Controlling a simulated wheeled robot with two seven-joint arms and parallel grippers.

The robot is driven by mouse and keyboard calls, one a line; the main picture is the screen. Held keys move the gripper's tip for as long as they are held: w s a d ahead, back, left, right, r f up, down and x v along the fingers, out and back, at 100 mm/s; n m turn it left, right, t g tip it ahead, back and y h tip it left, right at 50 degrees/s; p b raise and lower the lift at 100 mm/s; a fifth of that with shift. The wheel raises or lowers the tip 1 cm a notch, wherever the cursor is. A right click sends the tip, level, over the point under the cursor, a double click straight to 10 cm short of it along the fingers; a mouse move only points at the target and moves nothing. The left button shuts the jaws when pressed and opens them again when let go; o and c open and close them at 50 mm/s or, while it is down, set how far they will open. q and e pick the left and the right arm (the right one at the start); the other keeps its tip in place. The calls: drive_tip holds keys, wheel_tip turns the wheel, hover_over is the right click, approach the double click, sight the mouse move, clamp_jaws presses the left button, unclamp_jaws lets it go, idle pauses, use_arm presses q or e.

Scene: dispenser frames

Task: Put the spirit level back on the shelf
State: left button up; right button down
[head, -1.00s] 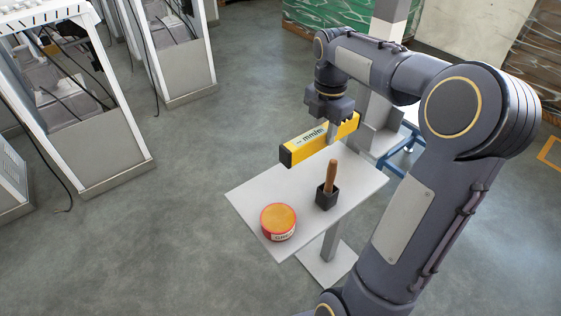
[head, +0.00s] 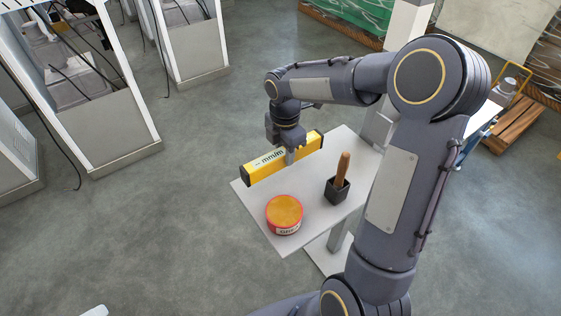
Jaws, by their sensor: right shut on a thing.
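The yellow spirit level (head: 265,166) with black ends is over the back left part of the small white shelf (head: 250,206). My right gripper (head: 290,157) is shut on the spirit level from above, right of its middle. The level lies roughly horizontal, its left end close to the shelf's left edge. I cannot tell whether its underside touches the shelf. My left gripper is not in view.
A red round tin with an orange top (head: 284,212) stands at the shelf's front. A black holder (head: 336,190) with a wooden handle (head: 343,168) stands to its right. White dispenser frames (head: 110,125) stand at the left. The floor between is clear.

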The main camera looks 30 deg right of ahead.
sight(280, 163)
drive_tip(key=f, duration=0.2)
drive_tip(key=a+f, duration=0.1)
drive_tip(key=shift+w+f, duration=0.15)
drive_tip(key=shift+f, duration=0.5)
drive_tip(key=shift+f, duration=0.15)
drive_tip(key=c, duration=1.1)
unclamp_jaws()
drive_tip(key=shift+o, duration=0.2)
